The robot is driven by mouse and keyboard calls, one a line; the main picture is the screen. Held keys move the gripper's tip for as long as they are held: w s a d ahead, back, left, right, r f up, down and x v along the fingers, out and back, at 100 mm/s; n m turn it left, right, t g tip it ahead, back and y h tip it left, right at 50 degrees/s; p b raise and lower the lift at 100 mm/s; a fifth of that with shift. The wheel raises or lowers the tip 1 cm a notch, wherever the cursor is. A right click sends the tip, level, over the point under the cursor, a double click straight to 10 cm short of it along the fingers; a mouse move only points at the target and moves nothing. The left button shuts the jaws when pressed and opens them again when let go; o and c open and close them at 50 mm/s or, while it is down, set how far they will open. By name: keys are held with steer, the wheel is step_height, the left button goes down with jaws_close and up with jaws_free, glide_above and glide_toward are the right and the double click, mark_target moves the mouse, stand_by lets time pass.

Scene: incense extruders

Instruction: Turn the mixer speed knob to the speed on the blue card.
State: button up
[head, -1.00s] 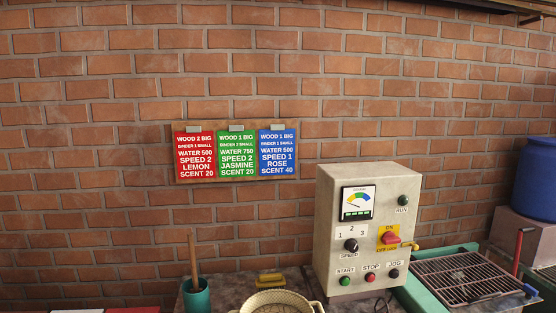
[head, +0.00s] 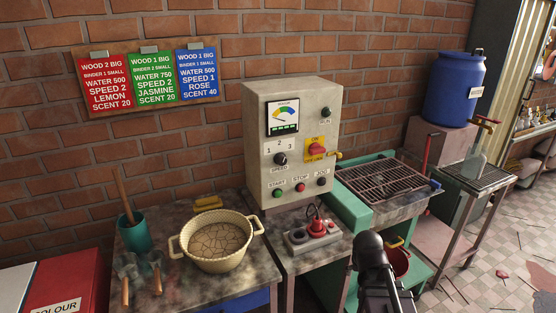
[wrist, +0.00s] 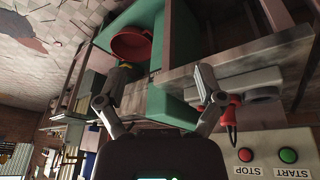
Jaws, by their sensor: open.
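The blue card (head: 197,75) hangs on the brick wall, rightmost of three, and reads SPEED 1. The grey control box (head: 264,180) stands on the bench below it. Its black speed knob (head: 280,159) sits under the numbers 1, 2 and 3; I cannot tell which number it points at. My arm shows at the lower right of the head view, right of the box and clear of the knob. In the wrist view my gripper (wrist: 162,88) has its two fingers spread, with nothing between them. The knob does not show in the wrist view.
Start (head: 278,193), stop (head: 300,187) and jog (head: 321,182) buttons lie below the knob, and a red switch (head: 318,149) to its right. A green-framed unit with a grate (head: 380,181) is to the right.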

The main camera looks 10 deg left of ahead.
steer(key=w+a+r+t+b, duration=0.1)
steer(key=w+r+t+b, duration=0.2)
steer(key=w+t, duration=0.55)
steer(key=n+t+y+b, duration=0.6)
steer(key=n+t+y, duration=0.1)
steer(key=y, duration=0.7)
glide_toward(283, 162)
steer(key=v, duration=0.4)
steer(key=shift+a+r, duration=0.25)
steer(key=shift+w+h, duration=0.15)
steer(key=shift+h, duration=0.35)
steer(key=p+x, duration=0.5)
steer(key=x, duration=0.8)
steer(key=shift+w+a+r+p, duration=0.2)
steer(key=shift+r+p, duration=0.05)
steer(key=shift+p, duration=0.1)
steer(key=c, duration=1.1)
